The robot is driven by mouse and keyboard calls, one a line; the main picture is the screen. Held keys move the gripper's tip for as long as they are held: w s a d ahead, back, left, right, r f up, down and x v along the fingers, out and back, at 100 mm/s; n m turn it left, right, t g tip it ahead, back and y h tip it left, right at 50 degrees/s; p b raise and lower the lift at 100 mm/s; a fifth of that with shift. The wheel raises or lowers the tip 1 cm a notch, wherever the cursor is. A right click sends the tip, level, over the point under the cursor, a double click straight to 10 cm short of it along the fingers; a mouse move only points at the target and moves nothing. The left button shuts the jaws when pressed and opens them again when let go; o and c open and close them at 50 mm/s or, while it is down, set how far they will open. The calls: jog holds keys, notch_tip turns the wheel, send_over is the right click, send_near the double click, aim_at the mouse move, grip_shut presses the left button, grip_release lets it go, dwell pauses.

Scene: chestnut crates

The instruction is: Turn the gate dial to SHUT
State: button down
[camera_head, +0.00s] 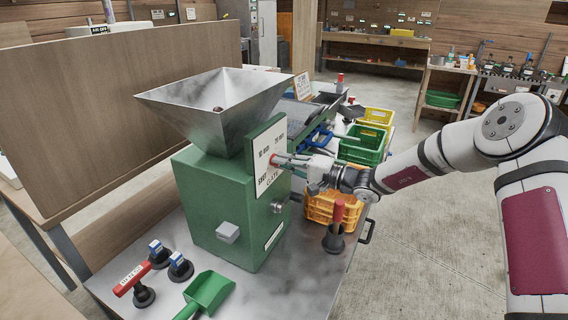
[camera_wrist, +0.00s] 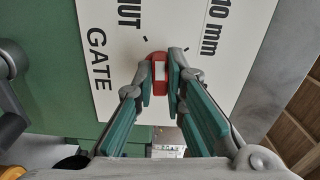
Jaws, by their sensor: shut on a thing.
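The gate dial is a small red knob with a white stripe (camera_wrist: 159,72), on a white plate (camera_head: 262,148) lettered GATE, SHUT and 10 mm. The plate is on the side of the green machine (camera_head: 205,200) under its metal hopper (camera_head: 215,100). In the wrist view the knob's long side runs about upright, its upper end between the tick marks near SHUT and 10 mm; I cannot tell which end points. My gripper (camera_head: 283,161) reaches the plate from the right. Its green-padded fingers (camera_wrist: 161,85) are shut on the dial, one on each side.
On the metal table are a green scoop (camera_head: 206,292), a red-handled tool (camera_head: 131,281) and a red-topped black knob (camera_head: 335,228). Orange (camera_head: 322,208), green (camera_head: 362,144) and yellow (camera_head: 378,117) crates stand behind my gripper. Floor to the right is open.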

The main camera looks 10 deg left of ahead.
jog(key=n, duration=0.5)
jog(key=shift+f, duration=0.25)
dwell(0.3)
jog(key=c, duration=1.6)
grip_release()
jog(key=shift+c, duration=0.2)
jog(key=shift+r, duration=0.1)
jog(key=shift+d, duration=0.1)
jog(key=v, duration=1.2)
